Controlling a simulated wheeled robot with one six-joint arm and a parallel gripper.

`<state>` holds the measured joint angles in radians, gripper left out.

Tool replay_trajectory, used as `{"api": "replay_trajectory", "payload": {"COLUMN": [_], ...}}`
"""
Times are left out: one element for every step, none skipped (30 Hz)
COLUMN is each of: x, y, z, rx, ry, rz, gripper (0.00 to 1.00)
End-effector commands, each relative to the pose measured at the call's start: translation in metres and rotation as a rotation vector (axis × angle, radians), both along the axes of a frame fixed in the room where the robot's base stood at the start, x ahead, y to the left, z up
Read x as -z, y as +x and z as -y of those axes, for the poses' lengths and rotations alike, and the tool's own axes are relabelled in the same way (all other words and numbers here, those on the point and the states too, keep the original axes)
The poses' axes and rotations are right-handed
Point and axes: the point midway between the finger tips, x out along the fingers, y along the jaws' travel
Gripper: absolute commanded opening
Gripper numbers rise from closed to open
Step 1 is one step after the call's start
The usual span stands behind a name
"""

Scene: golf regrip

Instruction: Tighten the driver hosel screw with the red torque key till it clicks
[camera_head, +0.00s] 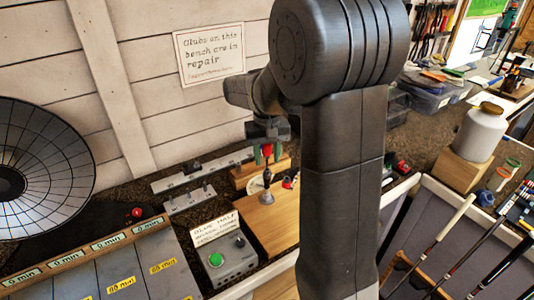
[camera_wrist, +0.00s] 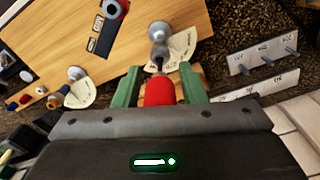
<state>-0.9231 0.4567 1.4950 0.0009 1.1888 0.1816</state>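My gripper (camera_head: 266,150) hangs over the wooden board on the bench. In the wrist view its green fingers (camera_wrist: 160,88) stand on either side of the red torque key (camera_wrist: 160,93) and appear closed on its handle. The key also shows in the head view (camera_head: 267,150), upright, with its shaft pointing down. Below it a grey rounded piece (camera_head: 267,198) stands on the board; in the wrist view a grey ball-like piece (camera_wrist: 159,31) lies just beyond the key tip. I cannot tell whether the tip is seated in a screw. The driver head is not clearly identifiable.
A grey box with a green button (camera_head: 215,260) stands in front of the board. Grey racks with pegs (camera_head: 190,199) lie behind left. A white jar (camera_head: 480,132) is at right, above several clubs.

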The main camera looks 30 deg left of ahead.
Motion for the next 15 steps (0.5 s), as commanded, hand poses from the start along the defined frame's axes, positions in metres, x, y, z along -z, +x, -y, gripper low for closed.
{"api": "replay_trajectory", "payload": {"x": [-0.0009,-0.0008,-0.0007,-0.0006,-0.0005,-0.0003,-0.0002,-0.0001,0.0,-0.0001,-0.0002,-0.0004,-0.0006,0.0,0.0002], "y": [-0.0001,-0.0001,-0.0001,-0.0001,-0.0001,-0.0001,-0.0001,-0.0001,-0.0001,-0.0001,-0.0001,-0.0001,-0.0001,-0.0001,0.0], "z": [0.0001,0.0001,0.0001,0.0001,0.0001,0.0001,0.0001,0.0001,0.0001,0.0001,0.0001,0.0001,0.0001,0.0001,0.0], "rx": [-0.049,-0.08,-0.116,-0.139,-0.158,-0.178,-0.189,-0.197,-0.208,-0.22,-0.238,-0.271,-0.301,-0.335,-0.38], "ry": [-0.001,-0.001,-0.001,-0.001,-0.001,-0.001,-0.001,-0.001,-0.001,-0.001,-0.001,-0.001,-0.001,-0.001,-0.001], "rz": [-0.001,-0.001,-0.001,-0.001,0.0,0.0,0.0,0.0,0.0,0.0,0.0,-0.001,-0.001,-0.001,0.0], "gripper": [0.38,0.38,0.38,0.38,0.38,0.38,0.38,0.38,0.38,0.38,0.38,0.38,0.38,0.38,0.38]}}
